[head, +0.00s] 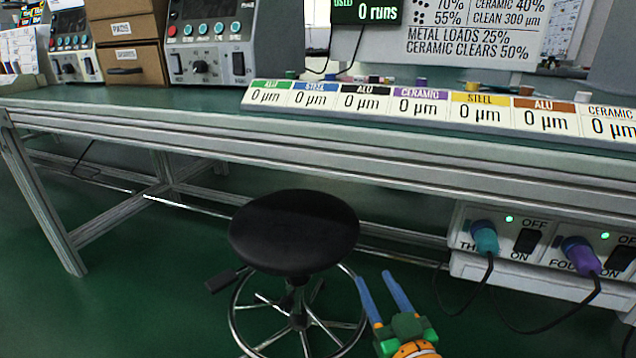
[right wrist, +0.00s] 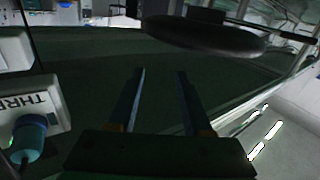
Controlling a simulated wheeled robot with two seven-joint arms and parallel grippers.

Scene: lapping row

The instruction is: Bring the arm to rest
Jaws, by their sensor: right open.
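My right gripper (head: 381,284) shows low in the head view, to the right of the black stool and below the bench's front edge. Its two blue fingers are apart with nothing between them. In the right wrist view the same open fingers (right wrist: 160,75) point over the dark green floor, with the stool seat beyond them at the top. My left gripper is in neither view.
A black round stool (head: 294,232) stands before the bench (head: 160,97). Power boxes with a teal plug (head: 484,238) and a purple plug (head: 580,255) hang under the bench at right, cables looping down. Labelled plates (head: 420,108) line the bench top. Floor at left is clear.

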